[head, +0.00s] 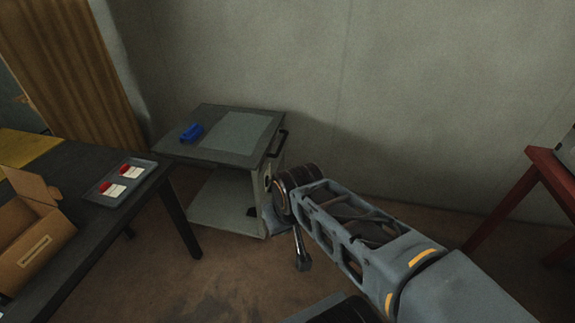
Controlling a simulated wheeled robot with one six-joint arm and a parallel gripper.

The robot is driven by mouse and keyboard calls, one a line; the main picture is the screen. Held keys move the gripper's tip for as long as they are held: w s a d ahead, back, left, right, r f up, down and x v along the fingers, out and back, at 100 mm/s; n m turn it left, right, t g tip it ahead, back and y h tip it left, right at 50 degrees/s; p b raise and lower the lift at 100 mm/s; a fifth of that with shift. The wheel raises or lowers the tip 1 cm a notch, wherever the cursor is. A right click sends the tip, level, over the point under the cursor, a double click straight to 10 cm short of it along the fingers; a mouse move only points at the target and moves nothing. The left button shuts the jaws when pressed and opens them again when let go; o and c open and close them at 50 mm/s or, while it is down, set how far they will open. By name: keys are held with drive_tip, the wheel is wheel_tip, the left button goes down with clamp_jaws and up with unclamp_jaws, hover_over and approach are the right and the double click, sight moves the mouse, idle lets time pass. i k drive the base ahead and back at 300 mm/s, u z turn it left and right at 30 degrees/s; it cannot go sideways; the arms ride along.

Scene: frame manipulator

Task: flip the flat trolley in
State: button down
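The flat trolley (185,150) stands against the wall left of centre in the head view. It has a dark grey top with a lighter panel (237,131), a lower shelf (215,200) and a dark bar handle (279,144) on its right side. My arm reaches from the lower right to the trolley's right side, and its joint covers part of that side. A small dark part (303,260) hangs below the joint, perhaps my gripper's end. I cannot tell whether the fingers are open or touch the trolley.
A blue object (191,133) lies on the trolley top. A dark table (90,225) at left holds an open cardboard box (35,235) and a tray (142,177) with red and white items. A red table (505,200) stands at right. Brown floor is clear between.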

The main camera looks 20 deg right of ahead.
sight(224, 202)
drive_tip(key=k, duration=0.95)
drive_tip(key=z, duration=0.4)
drive_tip(key=i, duration=0.55)
drive_tip(key=z, duration=0.65)
drive_tip(key=i, duration=0.85)
drive_tip(key=u, duration=0.6)
drive_tip(key=i, duration=0.9)
drive_tip(key=u, duration=0.75)
